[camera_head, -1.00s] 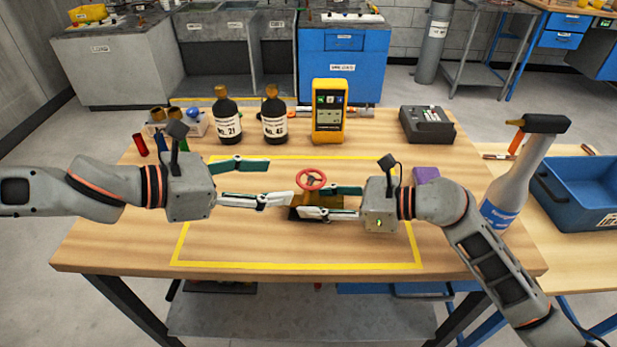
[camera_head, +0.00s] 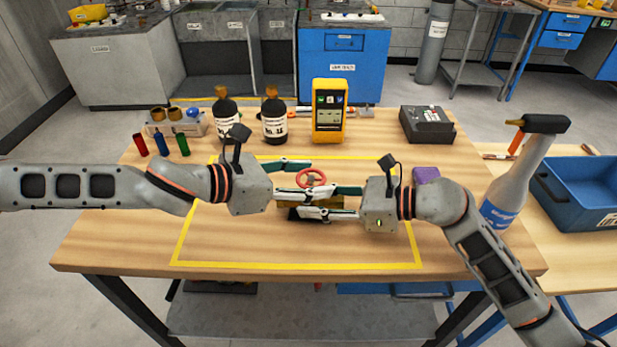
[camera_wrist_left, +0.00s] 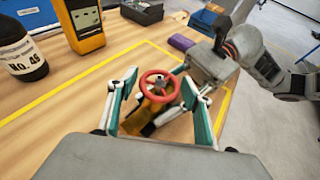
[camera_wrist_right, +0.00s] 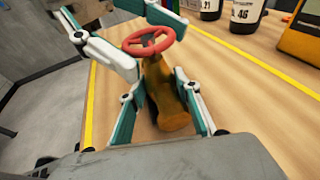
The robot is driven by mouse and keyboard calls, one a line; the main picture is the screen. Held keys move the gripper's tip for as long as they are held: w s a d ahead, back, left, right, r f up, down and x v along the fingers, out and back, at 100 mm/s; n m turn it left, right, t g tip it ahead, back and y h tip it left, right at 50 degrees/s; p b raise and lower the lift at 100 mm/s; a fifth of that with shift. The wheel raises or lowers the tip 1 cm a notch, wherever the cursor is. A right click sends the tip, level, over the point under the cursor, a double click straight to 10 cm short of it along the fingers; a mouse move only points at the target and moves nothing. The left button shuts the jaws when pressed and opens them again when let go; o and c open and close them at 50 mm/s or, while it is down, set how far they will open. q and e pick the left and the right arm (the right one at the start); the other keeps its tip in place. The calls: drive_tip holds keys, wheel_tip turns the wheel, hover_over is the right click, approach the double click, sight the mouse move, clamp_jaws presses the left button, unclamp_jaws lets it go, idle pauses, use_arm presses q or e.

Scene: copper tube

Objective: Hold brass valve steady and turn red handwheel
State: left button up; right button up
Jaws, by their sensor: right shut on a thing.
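The brass valve (camera_wrist_right: 168,95) stands on the table with its red handwheel (camera_wrist_right: 149,40) on top. In the head view the handwheel (camera_head: 312,178) shows between the arms, and the valve body is mostly hidden. My right gripper (camera_wrist_right: 160,110) is shut on the valve body, with a finger on either side. My left gripper (camera_wrist_left: 158,95) is open, its fingers on either side of the handwheel (camera_wrist_left: 160,86); a gap shows at the left finger, and I cannot tell whether the right finger touches the wheel. In the head view the left gripper (camera_head: 300,178) comes in from the left.
A yellow meter (camera_head: 329,112) and two dark bottles (camera_head: 274,118) stand behind the valve. A purple block (camera_head: 426,175) lies close to my right wrist. A spray bottle (camera_head: 508,190) stands at right. The table front inside the yellow outline (camera_head: 300,266) is clear.

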use_arm(q)
drive_tip(key=c, duration=0.6)
drive_tip(key=shift+s+f+n+t+y, duration=0.1)
drive_tip(key=shift+f+n+t+y, duration=0.05)
drive_tip(key=shift+n+t+y, duration=0.2)
drive_tip(key=shift+d+n, duration=0.1)
drive_tip(key=shift+n, duration=0.15)
drive_tip(key=n+t+y, duration=0.3)
drive_tip(key=n, duration=0.1)
drive_tip(key=shift+s+d+t+y, duration=0.15)
drive_tip(key=shift+d+t+y, duration=0.05)
drive_tip(key=shift+t+y, duration=0.15)
drive_tip(key=n+t+y, duration=0.1)
drive_tip(key=n+y, duration=0.4)
drive_tip(key=shift+d+t, duration=0.15)
drive_tip(key=shift+t, duration=0.25)
drive_tip(key=shift+n+y, duration=1.9)
drive_tip(key=shift+y, duration=0.5)
drive_tip(key=shift+a, duration=0.2)
